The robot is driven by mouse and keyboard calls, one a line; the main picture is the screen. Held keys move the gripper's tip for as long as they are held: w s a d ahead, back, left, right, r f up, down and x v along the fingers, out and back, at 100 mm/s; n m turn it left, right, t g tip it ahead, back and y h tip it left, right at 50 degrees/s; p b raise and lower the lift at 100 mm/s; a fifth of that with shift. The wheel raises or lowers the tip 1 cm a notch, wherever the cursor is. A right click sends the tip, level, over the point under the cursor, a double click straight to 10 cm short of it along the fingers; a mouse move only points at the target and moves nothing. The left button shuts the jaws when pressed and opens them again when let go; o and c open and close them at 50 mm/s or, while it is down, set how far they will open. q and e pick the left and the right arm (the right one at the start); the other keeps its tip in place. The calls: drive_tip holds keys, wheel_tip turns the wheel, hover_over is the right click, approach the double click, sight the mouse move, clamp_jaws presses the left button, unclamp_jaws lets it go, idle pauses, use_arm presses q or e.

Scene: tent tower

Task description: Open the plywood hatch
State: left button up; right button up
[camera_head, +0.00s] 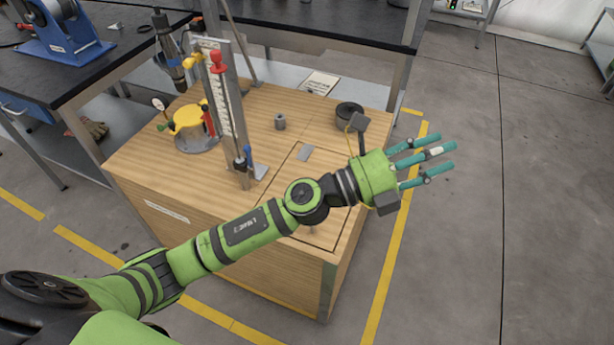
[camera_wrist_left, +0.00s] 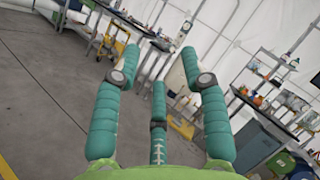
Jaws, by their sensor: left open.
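The plywood hatch (camera_head: 282,176) is a panel outlined by a thin dark seam in the top of a plywood box (camera_head: 150,195). It lies flush and closed. A small grey plate (camera_head: 304,153) sits on its far part. My left forearm and wrist cross above the hatch and hide much of it. My left gripper (camera_head: 440,153) is open and empty, beyond the box's right edge, over the floor. Its spread teal fingers also show in the left wrist view (camera_wrist_left: 160,62), with no hatch in sight there. My right gripper is not in view.
On the box stand an upright gauge panel (camera_head: 227,105) with coloured valves, a yellow round fixture (camera_head: 187,117), a small grey cylinder (camera_head: 280,121) and a black ring-shaped item (camera_head: 349,112). Dark-topped benches (camera_head: 330,20) stand behind. The floor (camera_head: 530,210) on the right is clear.

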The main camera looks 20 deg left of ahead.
use_arm(q)
wheel_tip(320, 180, down, 12)
drive_tip(key=s+m+g+y, duration=0.2)
drive_tip(key=m+g+y, duration=0.4)
drive_tip(key=m+g, duration=0.75)
drive_tip(key=w+a+f+m+t+y, duration=0.15)
drive_tip(key=a+y, duration=0.25)
drive_tip(key=a, duration=0.4)
drive_tip(key=w+a+f+m+t+y, duration=0.1)
drive_tip(key=w+a+m+y, duration=0.2)
drive_tip(key=a, duration=0.5)
drive_tip(key=w+a+f+m+t+y, duration=0.1)
drive_tip(key=w+a+f+y, duration=0.15)
drive_tip(key=a+y, duration=0.4)
wheel_tip(320, 180, down, 6)
drive_tip(key=w+a+h+p, duration=0.1)
drive_tip(key=shift+w+a+r, duration=0.15)
drive_tip(key=shift+w+a, duration=0.05)
drive_tip(key=shift+h, duration=0.25)
